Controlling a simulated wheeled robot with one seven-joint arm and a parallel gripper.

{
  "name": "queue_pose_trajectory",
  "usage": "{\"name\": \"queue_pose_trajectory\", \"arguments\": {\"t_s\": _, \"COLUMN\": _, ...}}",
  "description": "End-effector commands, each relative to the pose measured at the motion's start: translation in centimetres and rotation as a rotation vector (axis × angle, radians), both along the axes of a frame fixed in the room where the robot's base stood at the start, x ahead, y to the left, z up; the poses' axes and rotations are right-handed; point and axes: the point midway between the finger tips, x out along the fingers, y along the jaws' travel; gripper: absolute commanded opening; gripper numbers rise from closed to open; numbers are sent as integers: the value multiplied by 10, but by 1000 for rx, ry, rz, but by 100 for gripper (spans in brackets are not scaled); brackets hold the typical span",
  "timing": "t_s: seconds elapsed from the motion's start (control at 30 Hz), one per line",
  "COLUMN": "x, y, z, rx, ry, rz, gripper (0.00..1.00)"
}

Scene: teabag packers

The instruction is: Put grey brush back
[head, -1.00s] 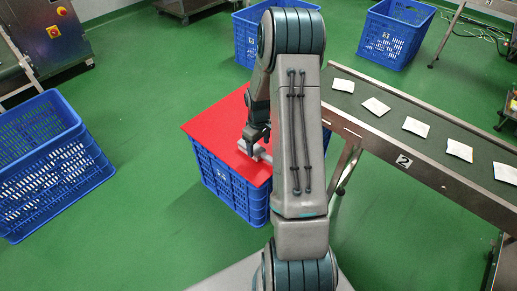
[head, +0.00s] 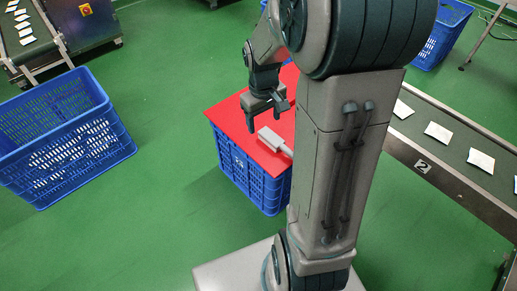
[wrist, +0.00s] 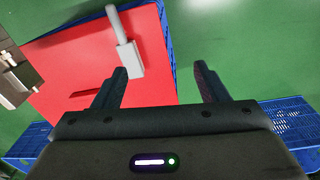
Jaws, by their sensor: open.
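The grey brush (head: 272,140) lies on the red board (head: 229,119), which covers the top of a blue crate (head: 240,171). In the wrist view the brush (wrist: 128,52) lies near the board's edge, its wide head toward my gripper and its handle pointing away. My gripper (head: 265,122) is open and empty above the board, just beyond the brush in the head view. In the wrist view the fingers of my gripper (wrist: 162,78) are wide apart, and the brush is ahead of and left of the gap, not between them. My arm hides the board's right side.
A blue crate with white packets (head: 65,136) stands on the floor at the left. A conveyor with several white packets (head: 455,150), marked 2, runs along the right. Another blue crate (head: 437,38) stands at the back right. Green floor is clear between the left crate and the board.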

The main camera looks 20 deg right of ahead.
Motion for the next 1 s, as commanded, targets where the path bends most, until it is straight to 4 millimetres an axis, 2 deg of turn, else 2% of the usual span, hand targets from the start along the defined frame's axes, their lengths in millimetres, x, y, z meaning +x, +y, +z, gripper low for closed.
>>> {"name": "queue_pose_trajectory", "arguments": {"t_s": 0.03, "x": -13, "y": 11, "z": 13, "rx": -3, "ry": -16, "rz": -12, "gripper": 67}}
{"name": "queue_pose_trajectory", "arguments": {"t_s": 0.2, "x": -63, "y": 42, "z": 40, "rx": 12, "ry": -42, "rz": -79, "gripper": 67}}
{"name": "queue_pose_trajectory", "arguments": {"t_s": 0.4, "x": -114, "y": 66, "z": 55, "rx": 41, "ry": -67, "rz": -144, "gripper": 67}}
{"name": "queue_pose_trajectory", "arguments": {"t_s": 0.5, "x": -130, "y": 72, "z": 57, "rx": 52, "ry": -72, "rz": -164, "gripper": 67}}
{"name": "queue_pose_trajectory", "arguments": {"t_s": 0.67, "x": -140, "y": 76, "z": 57, "rx": 61, "ry": -73, "rz": -179, "gripper": 67}}
{"name": "queue_pose_trajectory", "arguments": {"t_s": 1.0, "x": -140, "y": 76, "z": 57, "rx": 61, "ry": -73, "rz": -180, "gripper": 67}}
